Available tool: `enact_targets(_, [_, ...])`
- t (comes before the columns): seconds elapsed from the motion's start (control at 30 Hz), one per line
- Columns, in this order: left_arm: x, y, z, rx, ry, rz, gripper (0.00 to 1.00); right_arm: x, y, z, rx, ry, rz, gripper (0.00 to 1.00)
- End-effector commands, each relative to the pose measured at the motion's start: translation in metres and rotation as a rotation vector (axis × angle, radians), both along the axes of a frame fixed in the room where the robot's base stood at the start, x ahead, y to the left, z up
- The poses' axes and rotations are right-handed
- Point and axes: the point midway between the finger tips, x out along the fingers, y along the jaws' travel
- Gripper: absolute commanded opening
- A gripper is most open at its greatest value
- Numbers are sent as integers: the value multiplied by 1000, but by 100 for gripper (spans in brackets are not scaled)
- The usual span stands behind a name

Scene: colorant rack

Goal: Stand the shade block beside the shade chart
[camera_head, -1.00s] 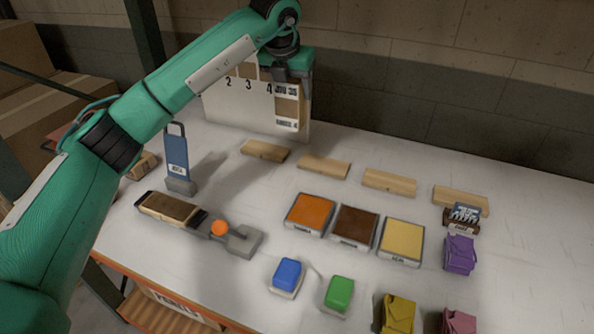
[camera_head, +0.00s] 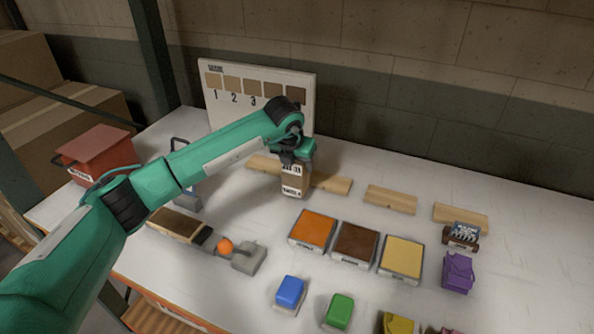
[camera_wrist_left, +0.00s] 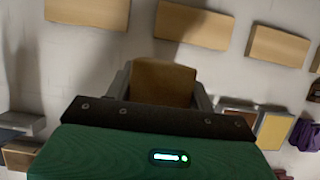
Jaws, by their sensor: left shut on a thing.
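The shade block (camera_head: 292,183) is a brown block with white labels on its front, held upright in my left gripper (camera_head: 295,162). In the left wrist view the block's tan top (camera_wrist_left: 162,82) sits between the two fingers, which are shut on it. Its base is low, close to the table; I cannot tell whether it touches. The shade chart (camera_head: 258,80) is an upright pale board with numbered brown swatches at the back. My left arm covers its lower part and some numbers. The block is in front of the chart's right end, apart from it. My right gripper is out of view.
Wooden strips (camera_head: 390,199) lie in a row behind and right of the block. Orange (camera_head: 313,230), brown (camera_head: 355,244) and yellow (camera_head: 402,258) trays lie in front. A red box (camera_head: 98,153) stands at left. Bare table lies right of the chart.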

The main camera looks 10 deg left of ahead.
Motion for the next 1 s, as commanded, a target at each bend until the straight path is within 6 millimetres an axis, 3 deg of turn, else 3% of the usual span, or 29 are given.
enact_targets(0.2, [-1, 0, -31, 0, 3, 0, 25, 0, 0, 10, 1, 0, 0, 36])
enact_targets(0.6, [0, 0, -40, -1, 0, -1, 25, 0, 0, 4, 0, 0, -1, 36])
enact_targets(0.63, [0, 0, -39, 1, 1, -1, 60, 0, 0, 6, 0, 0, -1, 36])
enact_targets(0.7, [0, 0, -39, 1, 1, -1, 74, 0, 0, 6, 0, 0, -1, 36])
enact_targets(1.0, [0, 0, -38, 0, 1, 0, 76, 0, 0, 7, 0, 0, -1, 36])
